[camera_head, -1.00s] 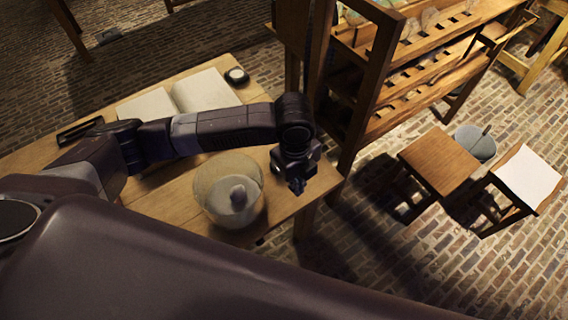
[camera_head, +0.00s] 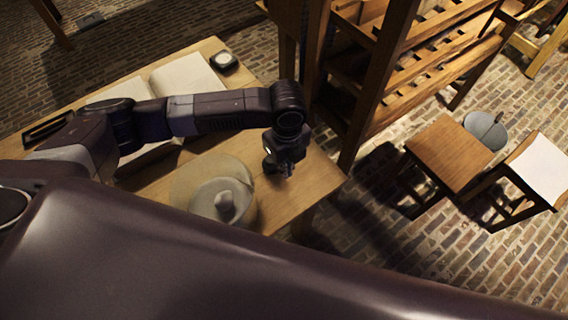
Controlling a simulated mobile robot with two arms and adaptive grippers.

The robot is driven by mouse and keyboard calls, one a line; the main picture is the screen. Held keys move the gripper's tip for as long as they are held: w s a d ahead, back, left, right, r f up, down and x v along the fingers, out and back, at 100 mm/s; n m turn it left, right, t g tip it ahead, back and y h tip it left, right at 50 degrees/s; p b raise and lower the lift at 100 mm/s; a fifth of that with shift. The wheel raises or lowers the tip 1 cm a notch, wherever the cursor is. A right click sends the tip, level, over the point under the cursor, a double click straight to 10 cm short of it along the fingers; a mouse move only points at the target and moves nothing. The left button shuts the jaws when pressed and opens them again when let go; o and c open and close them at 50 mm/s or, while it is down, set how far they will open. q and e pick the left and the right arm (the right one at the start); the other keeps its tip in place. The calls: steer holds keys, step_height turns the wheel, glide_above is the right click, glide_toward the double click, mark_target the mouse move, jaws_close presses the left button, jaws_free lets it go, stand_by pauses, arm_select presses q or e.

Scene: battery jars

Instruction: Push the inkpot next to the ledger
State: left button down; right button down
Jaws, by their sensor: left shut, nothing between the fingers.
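The ledger (camera_head: 187,76) lies open, pale pages up, on the wooden table (camera_head: 312,178), partly hidden behind my left arm. A small dark round pot with a pale top (camera_head: 223,62) sits close to the ledger's far right corner; it may be the inkpot, but it is too small to be sure. My left gripper (camera_head: 281,168) points down over the table's right end, shut and empty. A dark shape with a bright glint beside its fingers is too unclear to name. My right gripper is out of view.
A dark narrow tray (camera_head: 47,128) lies at the table's left. A wooden rack (camera_head: 385,75) rises beyond the right end. Stools (camera_head: 447,153) stand on the brick floor.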

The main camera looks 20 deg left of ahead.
mark_target(247, 138)
arm_select(q)
step_height(247, 138, down, 7)
steer(key=shift+s+f+p, duration=0.1)
steer(key=shift+f+p, duration=0.05)
steer(key=shift+p, duration=0.25)
steer(key=shift+w+a+p, duration=0.5)
steer(key=shift+w+a, duration=0.4)
steer(key=shift+a, duration=0.15)
steer(key=shift+w+a, duration=0.35)
steer(key=shift+a, duration=0.2)
steer(key=w+a+b, duration=0.1)
steer(key=w+a, duration=0.2)
steer(key=a, duration=0.1)
steer(key=w+a+b, duration=0.2)
steer(key=w+a, duration=0.1)
steer(key=a, duration=0.1)
steer(key=w+a+b, duration=0.2)
steer(key=w+a, duration=0.2)
steer(key=a, duration=0.1)
steer(key=shift+w+f, duration=0.1)
steer(key=shift+f, duration=0.05)
steer(key=shift+w+a+r, duration=0.2)
steer(key=shift+w+a, duration=0.1)
steer(key=shift+a, duration=0.05)
